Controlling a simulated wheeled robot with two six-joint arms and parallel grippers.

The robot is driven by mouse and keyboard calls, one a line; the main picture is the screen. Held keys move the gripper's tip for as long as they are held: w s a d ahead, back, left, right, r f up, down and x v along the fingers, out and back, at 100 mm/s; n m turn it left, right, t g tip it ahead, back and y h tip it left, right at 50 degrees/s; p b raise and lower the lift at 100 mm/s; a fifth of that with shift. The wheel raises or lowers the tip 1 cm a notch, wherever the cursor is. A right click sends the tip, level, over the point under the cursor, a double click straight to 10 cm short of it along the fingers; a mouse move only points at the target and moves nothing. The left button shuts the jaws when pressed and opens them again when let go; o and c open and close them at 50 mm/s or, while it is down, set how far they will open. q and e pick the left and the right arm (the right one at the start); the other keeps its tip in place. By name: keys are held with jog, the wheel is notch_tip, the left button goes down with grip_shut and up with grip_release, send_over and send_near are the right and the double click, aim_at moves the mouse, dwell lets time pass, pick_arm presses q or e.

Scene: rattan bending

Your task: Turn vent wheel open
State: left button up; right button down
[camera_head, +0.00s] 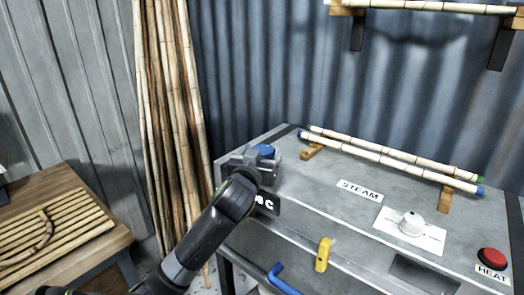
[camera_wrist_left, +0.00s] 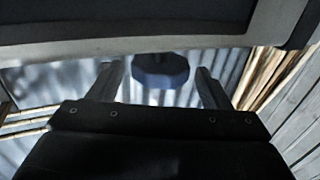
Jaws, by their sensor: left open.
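The vent wheel (camera_head: 264,151) is a small blue wheel at the back left of the grey steam box. In the head view my left gripper (camera_head: 255,160) is right at it and partly covers it. In the left wrist view the blue wheel (camera_wrist_left: 160,72) shows between the two open fingers of my left gripper (camera_wrist_left: 158,82), with a gap on each side. I cannot tell whether the fingers touch it. My right gripper is in neither view.
The steam box top (camera_head: 315,180) carries two bamboo poles (camera_head: 390,160) on wooden rests, a white dial (camera_head: 411,223) and a red button (camera_head: 493,258). A yellow handle (camera_head: 323,255) is on its front. Tall poles (camera_head: 170,110) lean behind my left arm. A slatted bench (camera_head: 60,225) stands left.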

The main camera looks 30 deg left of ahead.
pick_arm(q)
jog(key=shift+w+a, duration=0.1)
jog(key=shift+w, duration=0.15)
jog(key=shift+c, duration=0.2)
jog(key=c, duration=0.9)
